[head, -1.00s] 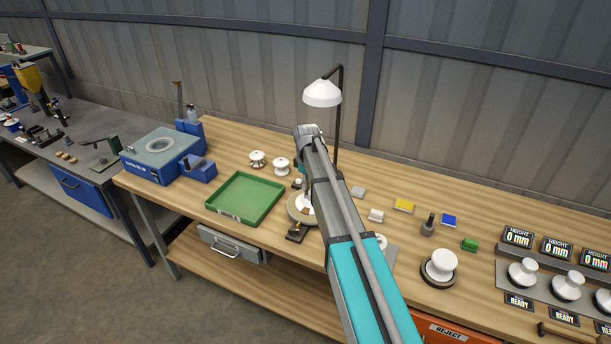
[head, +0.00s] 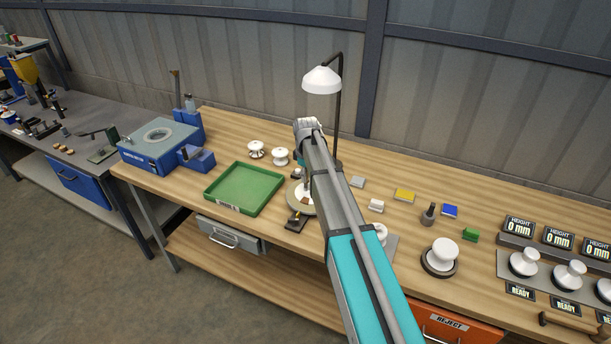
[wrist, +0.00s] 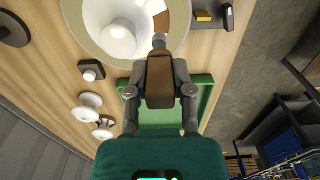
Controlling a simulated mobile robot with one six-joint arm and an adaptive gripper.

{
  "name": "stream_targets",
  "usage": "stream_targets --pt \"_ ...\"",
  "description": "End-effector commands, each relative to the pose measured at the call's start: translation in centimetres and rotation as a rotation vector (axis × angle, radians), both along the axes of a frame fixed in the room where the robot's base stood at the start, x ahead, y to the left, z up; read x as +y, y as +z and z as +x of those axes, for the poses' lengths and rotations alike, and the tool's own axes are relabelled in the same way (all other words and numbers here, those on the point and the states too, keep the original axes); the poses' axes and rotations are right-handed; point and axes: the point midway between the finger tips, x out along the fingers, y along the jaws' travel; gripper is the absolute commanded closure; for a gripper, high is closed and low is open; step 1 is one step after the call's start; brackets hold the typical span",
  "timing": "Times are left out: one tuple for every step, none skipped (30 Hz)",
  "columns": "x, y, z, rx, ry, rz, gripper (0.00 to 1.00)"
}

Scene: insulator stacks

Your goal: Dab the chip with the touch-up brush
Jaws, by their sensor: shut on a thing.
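In the wrist view, my gripper (wrist: 160,85) is shut on the touch-up brush (wrist: 160,90), of which a brown handle and a short tip show. The tip is at the edge of a white insulator (wrist: 118,42), close to a brown patch (wrist: 161,20) that looks like the chip. I cannot tell whether the tip touches it. The insulator stands on a round tan disc (wrist: 80,48). In the head view, the disc (head: 293,204) shows at the left of my arm, which hides my gripper and the brush.
A green tray (head: 243,188) lies left of the disc, and a small dark stand (head: 295,222) sits in front. Two white insulators (head: 268,153) stand behind. A lamp (head: 322,80) rises behind my arm. Sponges, a large insulator (head: 441,255) and height gauges fill the right side.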

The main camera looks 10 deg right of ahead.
Motion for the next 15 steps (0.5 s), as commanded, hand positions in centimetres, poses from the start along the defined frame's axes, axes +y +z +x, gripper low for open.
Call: stream_targets --pt "0.0 -0.9 0.0 0.000 0.000 0.000 1.00" --pt "0.0 -1.1 0.0 0.000 0.000 0.000 1.00" --pt "0.0 -1.5 0.0 0.000 0.000 0.000 1.00" --pt "0.0 -1.7 0.0 0.000 0.000 0.000 1.00" --pt "0.0 -1.9 0.0 0.000 0.001 0.000 1.00" --pt "0.0 -2.2 0.0 0.000 0.001 0.000 1.00" --pt "0.0 -2.4 0.0 0.000 0.001 0.000 1.00" --pt "0.1 -2.6 0.0 0.000 0.001 0.000 1.00" --pt "0.1 -2.9 0.0 0.000 0.001 0.000 1.00" --pt "0.1 -3.0 0.0 0.000 0.001 0.000 1.00" --pt "0.1 -3.2 0.0 0.000 0.001 0.000 1.00" --pt "0.1 -3.3 0.0 0.000 0.001 0.000 1.00" --pt "0.1 -3.4 0.0 0.000 0.001 0.000 1.00" --pt "0.1 -3.5 0.0 0.000 0.001 0.000 1.00" --pt "0.1 -3.6 0.0 0.000 0.001 0.000 1.00"
